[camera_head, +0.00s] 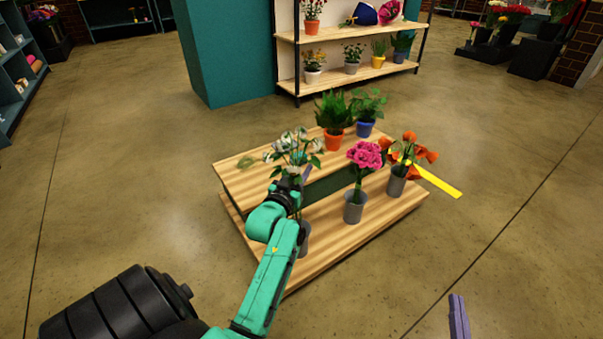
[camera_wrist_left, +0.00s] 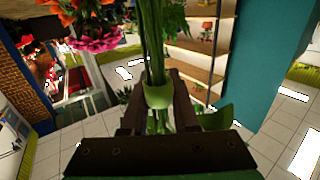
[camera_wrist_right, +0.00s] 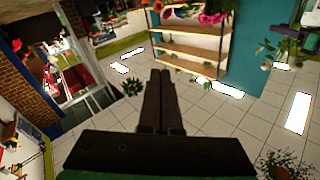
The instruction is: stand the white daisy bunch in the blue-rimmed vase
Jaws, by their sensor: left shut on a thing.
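The white daisy bunch (camera_head: 297,147) is above the left part of the wooden stand. My left gripper (camera_head: 294,181) is shut on its green stems; the left wrist view shows the fingers (camera_wrist_left: 158,105) around the stems and a pale green band (camera_wrist_left: 159,95). A grey vase (camera_head: 304,238) stands on the lower step, partly hidden behind my left arm; its rim is hidden, so I cannot tell its colour. I see no clear blue rim on any vase. My right gripper (camera_head: 459,318) is at the bottom right, away from the stand; in the right wrist view its fingers (camera_wrist_right: 160,95) are together and empty.
Pink roses (camera_head: 366,156) and orange flowers (camera_head: 412,150) stand in grey vases on the lower step. Plants in an orange pot (camera_head: 333,142) and a blue pot (camera_head: 364,129) stand on the upper step. A yellow strip (camera_head: 438,182) juts out at right. The floor around is clear.

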